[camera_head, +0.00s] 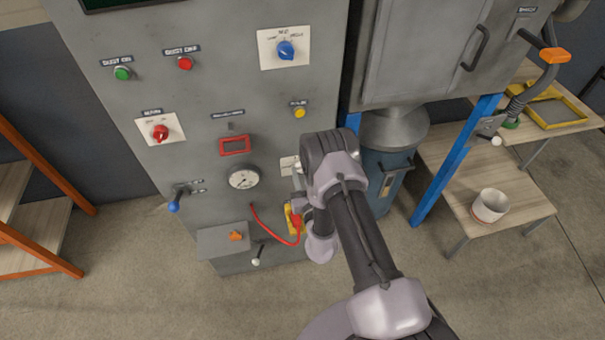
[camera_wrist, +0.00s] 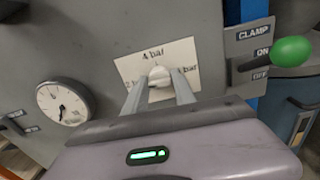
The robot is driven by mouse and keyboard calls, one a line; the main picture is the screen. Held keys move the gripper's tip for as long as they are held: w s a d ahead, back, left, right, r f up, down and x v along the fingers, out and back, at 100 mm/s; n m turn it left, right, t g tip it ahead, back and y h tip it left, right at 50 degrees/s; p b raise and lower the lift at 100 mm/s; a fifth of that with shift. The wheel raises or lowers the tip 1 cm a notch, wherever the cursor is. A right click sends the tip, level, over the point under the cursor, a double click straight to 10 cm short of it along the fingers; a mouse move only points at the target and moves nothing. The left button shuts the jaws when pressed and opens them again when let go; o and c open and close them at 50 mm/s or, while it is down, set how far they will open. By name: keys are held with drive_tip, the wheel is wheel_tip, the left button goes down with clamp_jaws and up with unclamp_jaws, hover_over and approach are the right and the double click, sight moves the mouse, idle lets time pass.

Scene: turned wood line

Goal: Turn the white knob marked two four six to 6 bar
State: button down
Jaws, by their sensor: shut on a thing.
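The white knob (camera_wrist: 160,74) sits on a white plate (camera_wrist: 183,50) in the wrist view. The plate reads "4 bar" at the top, with partly covered "bar" marks at left and right. My gripper (camera_wrist: 159,86) has one finger on each side of the knob and is shut on it. The fingers partly cover the knob, and I cannot tell which mark it points to. In the head view the plate (camera_head: 288,163) shows just left of my wrist, which hides most of the knob. A round gauge (camera_wrist: 63,103) is left of the plate; it also shows in the head view (camera_head: 243,179).
A clamp lever with a green ball (camera_wrist: 291,50) stands out close right of the plate. A blue post (camera_head: 455,160) stands to the right.

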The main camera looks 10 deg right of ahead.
drive_tip(key=m+b, duration=0.1)
drive_tip(key=m, duration=3.4)
drive_tip(key=shift+w, duration=0.1)
drive_tip(key=shift+m, duration=0.3)
drive_tip(key=c, duration=1)
unclamp_jaws()
